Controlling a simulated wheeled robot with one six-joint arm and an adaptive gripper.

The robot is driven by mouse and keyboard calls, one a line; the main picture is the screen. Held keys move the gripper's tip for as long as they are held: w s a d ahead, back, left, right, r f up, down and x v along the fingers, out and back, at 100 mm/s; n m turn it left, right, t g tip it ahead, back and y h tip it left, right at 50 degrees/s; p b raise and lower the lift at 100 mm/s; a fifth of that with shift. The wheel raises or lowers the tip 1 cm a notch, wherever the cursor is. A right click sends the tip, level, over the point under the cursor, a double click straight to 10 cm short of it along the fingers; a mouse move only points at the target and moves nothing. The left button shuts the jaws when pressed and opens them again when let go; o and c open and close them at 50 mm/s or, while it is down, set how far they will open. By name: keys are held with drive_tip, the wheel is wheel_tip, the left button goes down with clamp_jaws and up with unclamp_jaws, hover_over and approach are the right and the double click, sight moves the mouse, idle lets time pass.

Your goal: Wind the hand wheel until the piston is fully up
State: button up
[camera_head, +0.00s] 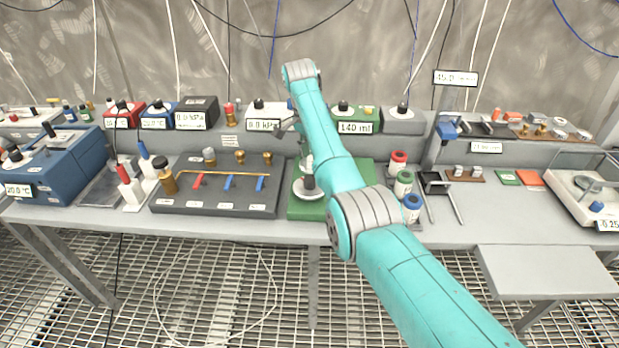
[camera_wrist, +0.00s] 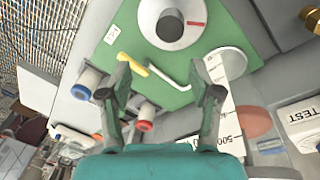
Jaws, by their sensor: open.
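A pale round wheel (camera_head: 308,188) with a black knob sits on the green board (camera_head: 300,210), left of my arm. In the wrist view the wheel (camera_wrist: 170,22) shows at the top, with a red mark on its face. My gripper (camera_wrist: 160,93) is open and empty; its fingers are below the wheel in that picture and apart from it. A white scale strip (camera_wrist: 230,110) with numbers lies beyond the right finger. I cannot make out the piston or its height; my arm hides part of the green board in the head view.
A yellow lever (camera_wrist: 132,65) and a white bent rod (camera_wrist: 172,75) are on the green board near the fingers. A dark valve panel (camera_head: 225,195) stands to the left. Red-, green- and blue-capped rolls (camera_head: 404,182) stand to the right. The front right shelf (camera_head: 545,270) is clear.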

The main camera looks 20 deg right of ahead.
sight(309, 178)
drive_tip(key=f+n+t+y, duration=0.1)
drive_tip(key=f+n+y, duration=0.1)
drive_tip(key=n, duration=0.6)
drive_tip(key=f+n+t+y, duration=0.1)
drive_tip(key=f+n, duration=0.2)
drive_tip(key=n, duration=0.6)
drive_tip(key=a+f+n+y, duration=0.1)
drive_tip(key=f+n+y, duration=0.1)
drive_tip(key=n, duration=0.7)
drive_tip(key=shift+s+f+t+y, duration=0.15)
drive_tip(key=shift+f+t+y, duration=0.2)
drive_tip(key=shift+f, duration=0.4)
drive_tip(key=shift+a, duration=0.1)
drive_tip(key=c, duration=1.1)
